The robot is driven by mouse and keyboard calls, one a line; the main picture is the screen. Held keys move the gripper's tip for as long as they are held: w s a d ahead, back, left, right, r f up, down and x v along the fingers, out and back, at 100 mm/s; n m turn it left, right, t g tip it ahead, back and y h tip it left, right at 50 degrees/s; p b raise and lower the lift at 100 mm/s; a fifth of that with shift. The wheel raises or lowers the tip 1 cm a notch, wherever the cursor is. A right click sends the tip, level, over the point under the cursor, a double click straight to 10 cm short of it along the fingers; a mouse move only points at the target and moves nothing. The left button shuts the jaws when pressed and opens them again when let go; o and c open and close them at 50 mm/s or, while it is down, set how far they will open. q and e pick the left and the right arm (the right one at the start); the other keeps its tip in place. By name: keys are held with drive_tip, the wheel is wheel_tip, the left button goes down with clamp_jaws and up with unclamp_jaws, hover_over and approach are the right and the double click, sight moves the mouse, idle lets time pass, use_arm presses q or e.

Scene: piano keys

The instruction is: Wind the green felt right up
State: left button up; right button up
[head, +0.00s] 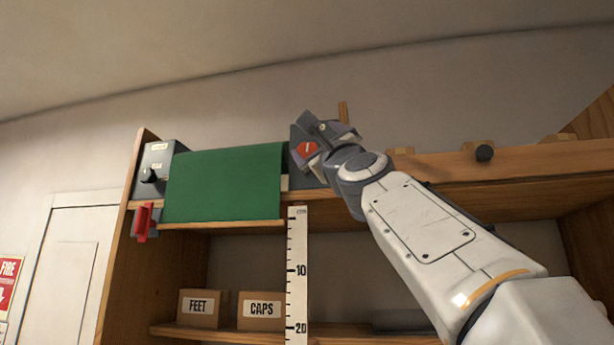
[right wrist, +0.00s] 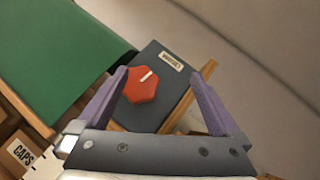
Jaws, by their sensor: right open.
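The green felt (head: 225,184) hangs as a flat sheet at the upper left of the wooden shelf unit, its lower edge near the top of the ruler (head: 297,270). It also shows at the upper left of the right wrist view (right wrist: 60,50). A red six-sided knob (right wrist: 141,85) with a white line sits on a dark grey box (right wrist: 165,78) at the felt's right end. The knob (head: 308,148) also shows in the head view. My right gripper (right wrist: 160,82) is open at the knob, which appears between its fingers, closer to the left one; contact is unclear. My left gripper is out of view.
A grey box (head: 152,172) with a black knob stands left of the felt, with a red handle (head: 142,222) below. Boxes marked FEET (head: 198,308) and CAPS (head: 261,310) sit on a lower shelf. A wooden rail (head: 530,158) with a dark knob runs to the right.

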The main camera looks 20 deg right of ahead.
drive_tip(key=s+a+f+m+g+h+b, duration=0.1)
drive_tip(key=a+f+m+g+h+b, duration=0.3)
drive_tip(key=f+m+h, duration=0.8)
drive_tip(key=w+d+r+m+p, duration=0.1)
drive_tip(key=w+r+p, duration=0.1)
drive_tip(key=r, duration=0.1)
drive_tip(key=w+d+r+m+h+p, duration=0.1)
drive_tip(key=w+r+p, duration=0.1)
drive_tip(key=r+p, duration=0.1)
drive_tip(key=w+d+r+m+p, duration=0.1)
drive_tip(key=w+d+r+p, duration=0.1)
drive_tip(key=r+p, duration=0.1)
drive_tip(key=shift+r+h, duration=0.3)
drive_tip(key=shift+r, duration=0.35)
